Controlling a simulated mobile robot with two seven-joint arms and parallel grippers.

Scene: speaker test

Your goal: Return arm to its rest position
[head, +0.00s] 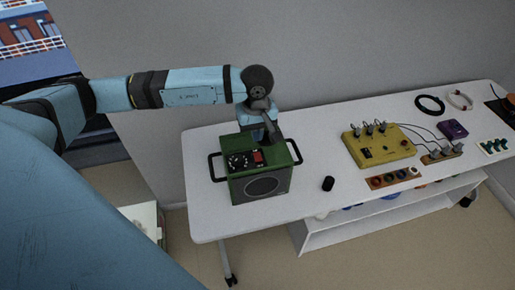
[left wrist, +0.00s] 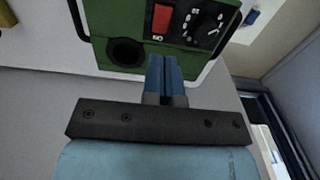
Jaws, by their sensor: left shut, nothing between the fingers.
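My left arm reaches in from the left of the head view, and my left gripper (head: 270,136) is at the back of the green speaker box (head: 262,186). In the left wrist view the blue fingers of the gripper (left wrist: 164,72) are together, with nothing between them, close to the green box (left wrist: 108,22). I cannot tell whether they touch it. The box has a red switch (left wrist: 161,18), a dial (left wrist: 205,24), a round dark hole and black side handles. My right gripper is not in view.
The box stands on the white table (head: 210,225) near its left end. A small black cylinder (head: 328,184), a yellow box with cables (head: 378,146) and a strip of round parts (head: 393,178) lie to the right. A grey wall (head: 330,50) rises behind.

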